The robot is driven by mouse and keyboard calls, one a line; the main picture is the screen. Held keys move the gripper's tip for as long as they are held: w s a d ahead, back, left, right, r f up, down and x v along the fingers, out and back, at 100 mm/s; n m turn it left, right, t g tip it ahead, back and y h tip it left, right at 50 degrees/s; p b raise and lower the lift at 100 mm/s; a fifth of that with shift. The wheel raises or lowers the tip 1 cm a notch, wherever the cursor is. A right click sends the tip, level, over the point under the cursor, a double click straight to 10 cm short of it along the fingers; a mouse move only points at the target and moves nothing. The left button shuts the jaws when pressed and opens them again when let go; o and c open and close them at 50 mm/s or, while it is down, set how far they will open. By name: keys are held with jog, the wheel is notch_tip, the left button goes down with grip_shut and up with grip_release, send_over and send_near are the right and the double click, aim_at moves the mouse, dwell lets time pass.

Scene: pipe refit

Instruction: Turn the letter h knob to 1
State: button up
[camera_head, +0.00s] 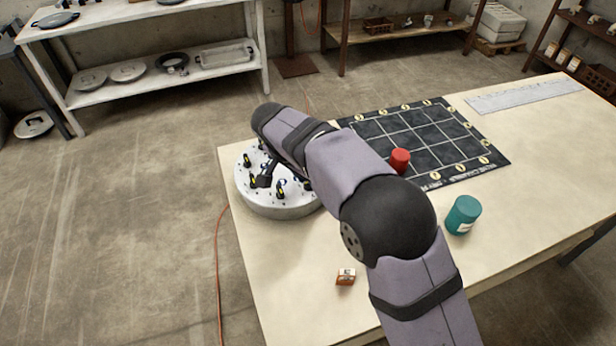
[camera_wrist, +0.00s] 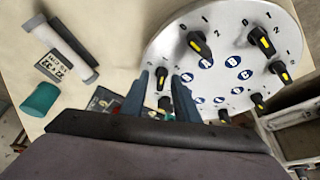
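A round white panel (camera_head: 275,205) on the table carries several black knobs with yellow pointer marks, blue letter discs and printed digits. The wrist view shows the same panel (camera_wrist: 215,22) from close up. My gripper (camera_wrist: 160,80) is over the panel, its two fingers apart. A black knob (camera_wrist: 163,102) shows in the gap between them; I cannot tell whether either finger touches it. Other knobs (camera_wrist: 198,44) stand to the right. I cannot make out the letter h, so I cannot tell which knob it marks. In the head view my arm hides part of the panel.
A black grid board (camera_head: 425,135) lies right of the panel, with a red cylinder (camera_head: 400,160) at its near edge. A white ruler-like strip (camera_head: 525,95) lies far right.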

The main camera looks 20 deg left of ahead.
aim_at(300, 197)
jog(key=shift+r, duration=0.15)
jog(key=shift+s+a+r, duration=0.15)
jog(key=shift+r, duration=0.35)
jog(key=b+v, duration=0.1)
jog(key=v, duration=0.5)
jog(key=shift+s, duration=0.1)
